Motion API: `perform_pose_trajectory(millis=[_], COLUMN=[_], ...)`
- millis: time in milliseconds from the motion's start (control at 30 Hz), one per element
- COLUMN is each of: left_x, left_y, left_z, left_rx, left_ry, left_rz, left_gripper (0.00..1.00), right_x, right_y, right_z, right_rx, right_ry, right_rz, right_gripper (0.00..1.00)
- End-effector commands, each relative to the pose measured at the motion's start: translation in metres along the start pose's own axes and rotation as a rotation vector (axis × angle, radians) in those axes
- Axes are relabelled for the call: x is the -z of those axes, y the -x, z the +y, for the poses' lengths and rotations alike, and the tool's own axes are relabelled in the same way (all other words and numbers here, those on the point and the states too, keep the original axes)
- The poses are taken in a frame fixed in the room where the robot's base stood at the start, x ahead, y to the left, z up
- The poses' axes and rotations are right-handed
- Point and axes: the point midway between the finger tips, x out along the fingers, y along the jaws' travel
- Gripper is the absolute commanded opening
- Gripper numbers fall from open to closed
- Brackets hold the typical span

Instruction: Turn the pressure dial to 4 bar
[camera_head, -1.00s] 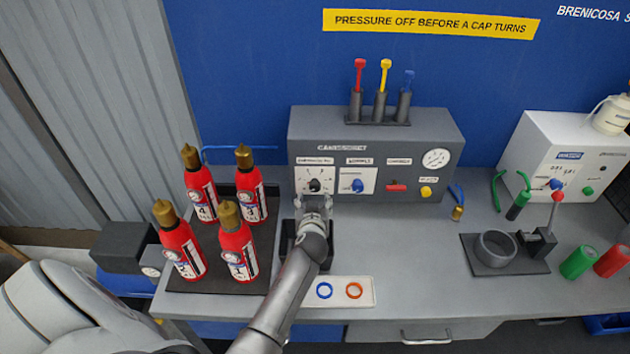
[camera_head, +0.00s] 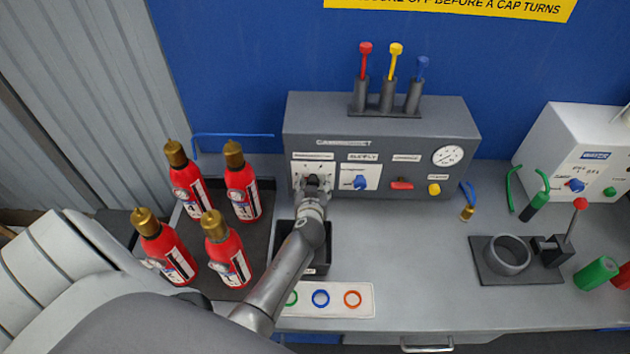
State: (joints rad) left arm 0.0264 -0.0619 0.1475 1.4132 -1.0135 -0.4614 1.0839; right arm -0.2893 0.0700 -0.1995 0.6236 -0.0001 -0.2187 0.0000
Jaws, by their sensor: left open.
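The pressure dial (camera_head: 315,171) is a dark knob on a white scale plate at the left end of the grey control box (camera_head: 380,130). My left gripper (camera_head: 314,182) is right in front of the dial and covers most of it. Its fingers are open; whether they touch the knob I cannot tell. The dial's pointer and numbers are too small and hidden to read. A round white gauge (camera_head: 447,156) is at the right of the box. My right gripper is not in view.
A blue knob (camera_head: 360,182), a red switch (camera_head: 402,184) and a yellow button (camera_head: 434,189) share the panel. Several red extinguishers (camera_head: 242,190) stand on a dark tray at the left. A black bin (camera_head: 322,260) sits below the arm.

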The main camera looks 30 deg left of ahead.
Motion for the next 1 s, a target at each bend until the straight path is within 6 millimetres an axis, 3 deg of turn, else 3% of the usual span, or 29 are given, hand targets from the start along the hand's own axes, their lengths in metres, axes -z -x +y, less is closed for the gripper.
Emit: perform_pose_trajectory(millis=[33,167,367,533,733,1000], left_x=[0.000,0.000,0.000,0.000,-0.003,-0.006], left_y=[0.000,0.000,0.000,0.000,-0.002,-0.003], left_z=[0.000,0.000,0.000,0.000,0.001,0.001], left_rx=[0.000,0.001,0.001,0.001,0.018,0.112], left_ry=[-0.001,-0.001,0.000,0.000,-0.040,-0.265], left_rz=[0.000,0.000,0.000,0.000,0.001,0.003], left_gripper=[0.54,0.54,0.30,0.09,0.09,0.09], right_x=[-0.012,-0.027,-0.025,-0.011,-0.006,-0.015], right_y=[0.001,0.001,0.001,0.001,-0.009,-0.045], right_z=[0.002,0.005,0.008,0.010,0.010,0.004], right_rx=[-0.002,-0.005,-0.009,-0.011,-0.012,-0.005], right_ry=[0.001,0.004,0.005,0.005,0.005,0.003], right_rz=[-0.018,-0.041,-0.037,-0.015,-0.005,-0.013], right_gripper=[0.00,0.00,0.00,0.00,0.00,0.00])
